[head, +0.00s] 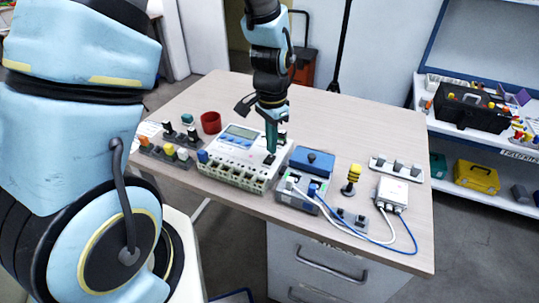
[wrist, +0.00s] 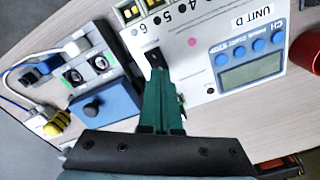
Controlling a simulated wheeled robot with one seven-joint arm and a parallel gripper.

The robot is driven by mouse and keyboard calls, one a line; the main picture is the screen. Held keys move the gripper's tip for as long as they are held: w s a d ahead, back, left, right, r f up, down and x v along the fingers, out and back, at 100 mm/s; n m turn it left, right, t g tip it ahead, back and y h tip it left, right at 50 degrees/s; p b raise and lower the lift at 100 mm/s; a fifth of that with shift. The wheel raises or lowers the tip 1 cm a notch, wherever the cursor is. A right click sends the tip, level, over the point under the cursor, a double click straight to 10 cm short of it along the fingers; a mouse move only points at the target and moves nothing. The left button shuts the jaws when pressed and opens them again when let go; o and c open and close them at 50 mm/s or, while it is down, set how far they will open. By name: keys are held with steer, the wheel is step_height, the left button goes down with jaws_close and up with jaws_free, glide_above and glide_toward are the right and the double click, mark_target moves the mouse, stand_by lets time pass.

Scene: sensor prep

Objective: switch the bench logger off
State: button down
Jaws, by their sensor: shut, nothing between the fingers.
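The bench logger is a white box (head: 233,160) with a grey display, standing near the front of the table. In the wrist view the logger (wrist: 203,30) shows the label "UNIT D", its display and a row of numbered terminals. A small black switch (wrist: 154,58) sits near its corner. My gripper (head: 271,150) points down over the right end of the logger, with its green fingers shut and empty. In the wrist view the fingertips (wrist: 157,73) are right at the switch and partly cover it. I cannot tell whether they touch it, or which way the switch is set.
A blue box (head: 312,160) and a grey unit with knobs (head: 299,190) stand right of the logger. A red cup (head: 211,122) stands behind left. The table's back right is clear.

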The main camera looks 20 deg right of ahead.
mark_target(271, 157)
step_height(271, 157, up, 5)
steer(key=p, duration=0.4)
steer(key=shift+r, duration=0.2)
stand_by(0.3)
steer(key=a+r+n, duration=0.3)
steer(key=a+n, duration=0.1)
steer(key=a, duration=0.4)
steer(key=a+r+n+t, duration=0.1)
steer(key=a+r+n, duration=0.3)
steer(key=a, duration=0.5)
steer(key=w+a+r+n, duration=0.1)
steer(key=a+r+n, duration=0.2)
steer(key=a+n, duration=0.2)
steer(key=a, duration=0.3)
steer(key=shift+a+r+t, duration=0.2)
steer(key=shift+t, duration=0.1)
steer(key=shift+w, duration=0.15)
